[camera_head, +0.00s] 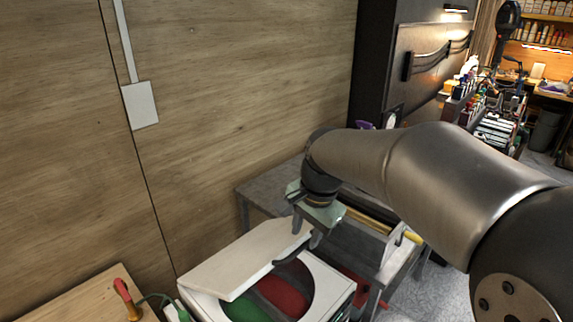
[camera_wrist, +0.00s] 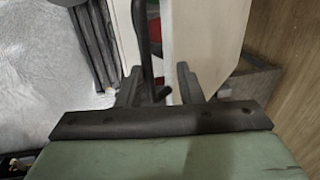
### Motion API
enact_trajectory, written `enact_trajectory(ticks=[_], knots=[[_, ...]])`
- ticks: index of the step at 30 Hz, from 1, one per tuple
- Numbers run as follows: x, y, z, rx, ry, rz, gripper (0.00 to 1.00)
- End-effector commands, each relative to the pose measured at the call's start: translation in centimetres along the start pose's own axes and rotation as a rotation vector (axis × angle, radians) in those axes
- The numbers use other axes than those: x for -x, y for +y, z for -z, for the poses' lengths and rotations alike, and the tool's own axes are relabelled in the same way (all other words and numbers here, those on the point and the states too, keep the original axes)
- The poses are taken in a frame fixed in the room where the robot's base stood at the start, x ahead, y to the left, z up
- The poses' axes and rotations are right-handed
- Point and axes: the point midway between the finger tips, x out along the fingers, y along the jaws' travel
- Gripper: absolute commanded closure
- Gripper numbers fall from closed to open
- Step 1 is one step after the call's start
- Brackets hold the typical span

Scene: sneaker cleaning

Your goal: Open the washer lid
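The washer (camera_head: 338,287) is a white box at the bottom centre of the head view. Its round opening shows a green and a red section inside. The white lid (camera_head: 245,262) is raised and tilted over the back of the opening, with a dark handle (camera_head: 292,254) at its front edge. My gripper (camera_head: 308,236) is at the lid's right end, close to the handle. In the wrist view my gripper (camera_wrist: 158,88) has its fingers apart. The handle (camera_wrist: 145,45) and the edge of the lid (camera_wrist: 200,40) lie in the gap; contact is unclear.
A grey metal table (camera_head: 262,190) stands behind the washer by the wooden wall (camera_head: 250,80). Shelves and a workbench are far right.

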Motion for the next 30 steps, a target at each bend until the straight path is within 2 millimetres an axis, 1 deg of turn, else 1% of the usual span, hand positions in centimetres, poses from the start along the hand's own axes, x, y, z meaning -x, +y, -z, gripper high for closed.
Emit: enact_trajectory(ticks=[1, 3, 8, 30], knots=[[0.6, -0.3, 0.0, 0.001, 0.0, 0.001, 0.68], [1.0, -0.6, 0.0, 0.0, 0.0, 0.0, 0.68], [1.6, -1.2, 0.0, 0.001, 0.001, 0.002, 0.68], [5.8, -4.3, 0.1, 0.0, 0.0, 0.0, 0.68]])
